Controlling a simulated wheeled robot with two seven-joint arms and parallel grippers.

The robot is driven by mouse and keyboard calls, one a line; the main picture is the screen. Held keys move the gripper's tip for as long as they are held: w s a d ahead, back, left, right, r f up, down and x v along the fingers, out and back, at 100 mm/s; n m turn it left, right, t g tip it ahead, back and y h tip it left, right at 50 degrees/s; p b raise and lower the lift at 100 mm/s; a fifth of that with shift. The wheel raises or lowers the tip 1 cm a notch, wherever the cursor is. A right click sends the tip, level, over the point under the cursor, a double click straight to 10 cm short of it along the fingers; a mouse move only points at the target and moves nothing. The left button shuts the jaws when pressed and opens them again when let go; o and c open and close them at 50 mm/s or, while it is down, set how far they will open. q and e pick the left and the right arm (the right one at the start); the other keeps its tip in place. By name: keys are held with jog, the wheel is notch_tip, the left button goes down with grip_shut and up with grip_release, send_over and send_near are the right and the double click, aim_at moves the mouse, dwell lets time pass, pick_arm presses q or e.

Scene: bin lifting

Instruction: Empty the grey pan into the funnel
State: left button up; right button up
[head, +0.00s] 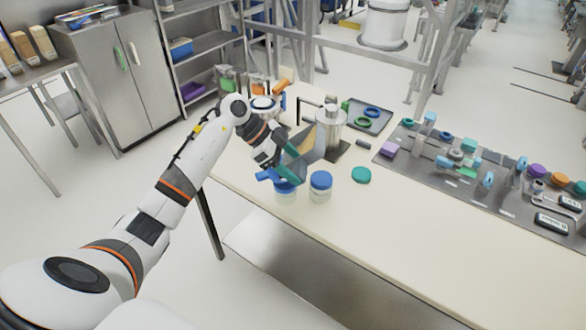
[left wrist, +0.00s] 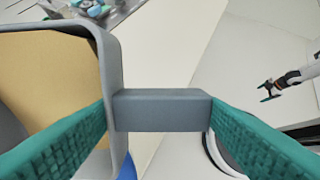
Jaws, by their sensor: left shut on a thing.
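My left gripper (head: 285,168) is shut on the handle of the grey pan (head: 304,138), above the near left part of the table. In the left wrist view the handle (left wrist: 160,110) sits between the two green finger pads. Tan material (left wrist: 50,85) shows inside the pan. A blue piece that looks like the funnel (head: 284,187) sits on a clear jar (head: 286,197) just below the gripper; the gripper partly hides it. A bit of blue (left wrist: 126,168) shows under the pan in the left wrist view. My right gripper (left wrist: 269,91) is small at the right there, apart from the pan.
A jar with a blue lid (head: 320,186) stands right of the funnel jar, and a teal lid (head: 361,175) lies beyond it. A metal canister (head: 330,128) stands behind the pan. A grey tray (head: 370,115) and a crowded metal board (head: 480,170) lie further right. The table's front is clear.

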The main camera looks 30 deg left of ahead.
pick_arm(q)
jog(key=shift+s+a+t+h+b, duration=0.1)
jog(key=shift+a+t+h+b, duration=0.15)
jog(key=shift+h+b, duration=0.7)
jog(key=shift+s+a+f+t+h, duration=0.1)
jog(key=shift+s+a+t+h, duration=0.2)
jog(key=shift+a+t+h, duration=0.55)
jog(key=shift+s+a+f+h+b, duration=0.15)
jog(key=shift+h+b, duration=0.25)
jog(key=shift+h, duration=0.6)
jog(key=r+y+p, duration=0.1)
jog(key=r+p, duration=0.1)
jog(key=p, duration=0.3)
jog(key=shift+y+p, duration=0.3)
jog(key=shift+f+g, duration=0.15)
jog(key=shift+g, duration=0.15)
jog(key=shift+f+y, duration=0.25)
jog(key=shift+y, duration=0.05)
